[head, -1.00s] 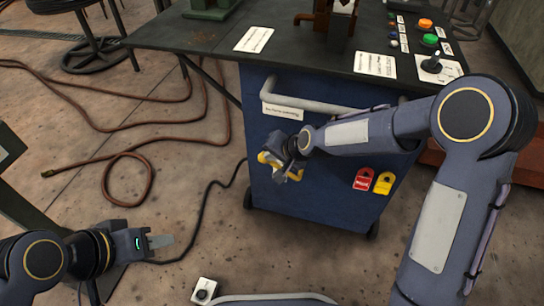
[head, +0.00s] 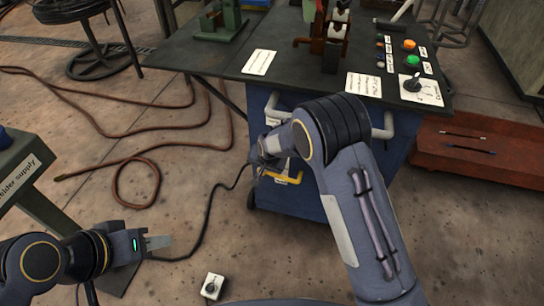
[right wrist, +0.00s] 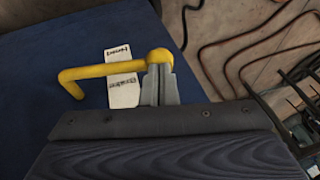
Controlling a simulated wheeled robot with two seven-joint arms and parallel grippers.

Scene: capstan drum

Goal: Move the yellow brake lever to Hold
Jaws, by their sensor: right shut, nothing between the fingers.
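The yellow brake lever (right wrist: 95,72) is a bent rod with a round knob (right wrist: 159,57), against the blue cabinet front in the right wrist view. Part of the lever shows in the head view (head: 283,179) beside my right arm. My right gripper (right wrist: 159,72) is shut, its fingertips right at the knob with nothing between them; I cannot tell whether they touch it. A white label (right wrist: 122,80) with small print sits behind the lever. My left gripper (head: 158,242) is far off at the lower left, over bare floor; its finger gap cannot be made out.
Hoses lie on the left floor. A red chest (head: 480,160) stands right.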

